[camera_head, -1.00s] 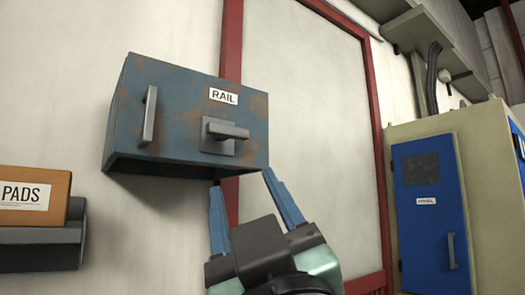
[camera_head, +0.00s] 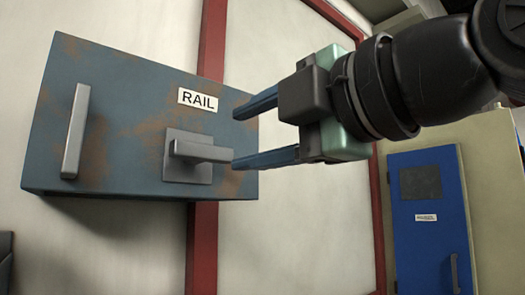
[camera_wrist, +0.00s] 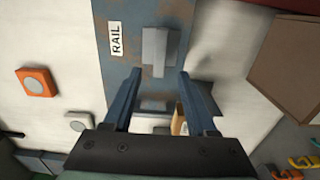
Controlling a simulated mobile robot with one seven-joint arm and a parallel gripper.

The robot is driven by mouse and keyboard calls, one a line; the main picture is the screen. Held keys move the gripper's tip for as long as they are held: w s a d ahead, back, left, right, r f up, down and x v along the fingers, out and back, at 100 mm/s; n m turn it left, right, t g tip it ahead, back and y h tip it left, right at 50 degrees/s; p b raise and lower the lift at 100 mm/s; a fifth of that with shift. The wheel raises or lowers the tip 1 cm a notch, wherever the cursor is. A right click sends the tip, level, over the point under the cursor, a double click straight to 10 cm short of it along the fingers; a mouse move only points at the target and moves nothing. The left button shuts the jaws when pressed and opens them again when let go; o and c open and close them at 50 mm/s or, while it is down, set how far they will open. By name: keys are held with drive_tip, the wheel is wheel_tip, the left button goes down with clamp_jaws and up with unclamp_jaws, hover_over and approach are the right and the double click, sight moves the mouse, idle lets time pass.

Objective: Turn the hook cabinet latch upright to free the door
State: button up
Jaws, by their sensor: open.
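The blue-grey, rust-stained cabinet (camera_head: 125,125) is labelled RAIL and fixed to the wall. No cabinet in view is labelled hook. The RAIL cabinet's latch (camera_head: 200,151) is a grey bar on a square plate, lying level with its free end to the right. The latch also shows in the wrist view (camera_wrist: 154,50), just beyond the fingers. My gripper (camera_head: 237,140) is open and empty at the cabinet's right side, one finger above the other. The lower fingertip is near the latch's free end; I cannot tell whether they touch. The gripper also shows in the wrist view (camera_wrist: 160,72).
A vertical grey handle (camera_head: 76,131) is on the cabinet's left. A red-framed wall panel (camera_head: 300,215) is behind my gripper. A blue panel door (camera_head: 428,225) on a beige cabinet stands at right. An orange box (camera_wrist: 37,82) shows in the wrist view.

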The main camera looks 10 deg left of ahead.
sight(207, 151)
drive_tip(key=p+x, duration=0.3)
drive_tip(key=x, duration=0.5)
drive_tip(key=shift+w+a+r, duration=0.1)
drive_tip(key=shift+w+a, duration=0.5)
drive_tip(key=shift+a, duration=0.05)
clamp_jaws()
